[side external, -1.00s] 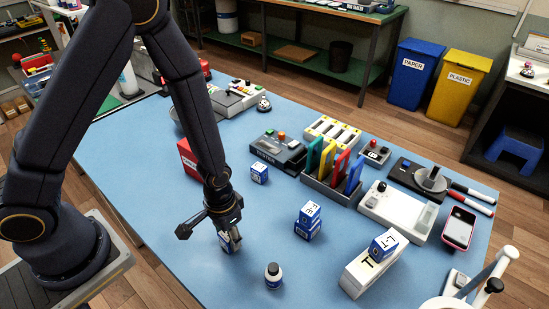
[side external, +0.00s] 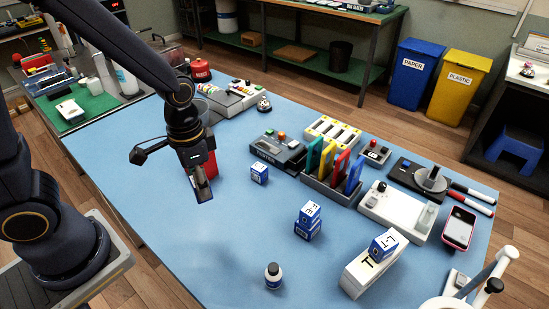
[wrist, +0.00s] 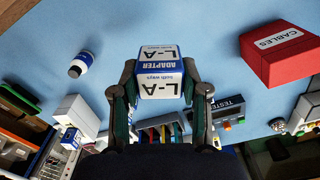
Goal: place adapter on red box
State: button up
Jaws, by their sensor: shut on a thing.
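My gripper (wrist: 160,88) is shut on a blue and white adapter box (wrist: 160,72) marked L-A, seen between the fingers in the wrist view. In the side view my gripper (side external: 201,184) is raised above the table, and the adapter in it is hardly distinguishable. The red box (wrist: 280,58), labelled CABLES, lies to the right of the adapter and apart from it in the wrist view. In the side view the red box (side external: 187,166) is mostly hidden behind my gripper.
A small blue and white box (side external: 259,174) stands right of my gripper. Stacked blue boxes (side external: 308,217), a small bottle (side external: 273,275) and a white box (side external: 366,272) stand nearer the front. The blue table (side external: 200,255) is clear at the front left.

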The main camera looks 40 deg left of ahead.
jog(key=a+r+n, duration=0.2)
jog(key=a+r, duration=0.3)
jog(key=a, duration=0.3)
jog(key=a+r+n, duration=0.2)
jog(key=a+r, duration=0.3)
jog(key=a, duration=0.2)
jog(key=w+a+f, duration=0.1)
jog(key=w+f, duration=0.2)
jog(key=w, duration=0.1)
jog(key=w+a+f, duration=0.2)
jog(key=w+f, duration=0.1)
jog(key=w, duration=0.1)
jog(key=w+a+f, duration=0.2)
jog(key=w+f, duration=0.1)
jog(key=shift+w+f, duration=0.3)
jog(key=shift+w, duration=0.1)
jog(key=shift+w+f, duration=0.2)
jog(key=shift+f, duration=1.55)
